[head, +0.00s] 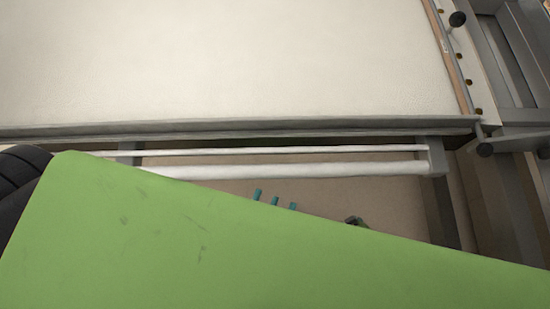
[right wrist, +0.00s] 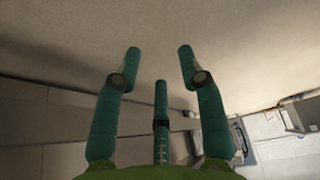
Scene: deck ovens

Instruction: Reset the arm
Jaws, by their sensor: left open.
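My left gripper (head: 275,200) shows in the head view only as a few teal fingertips. They stand above the edge of a large green surface that hides the rest of it. The fingertips are apart and nothing shows between them. My right gripper (right wrist: 159,62) is seen from its own wrist view. Its teal fingers with dark joints are spread, and the space between them is empty. I cannot pick out the right gripper in the head view.
A wide cream-coloured flat surface (head: 230,60) with a grey metal front edge (head: 300,126) fills the far part. White bars (head: 300,170) run below that edge. Dark knobs (head: 457,19) and grey framework (head: 510,60) stand at the right. Bare beige floor (head: 350,192) shows beneath the bars.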

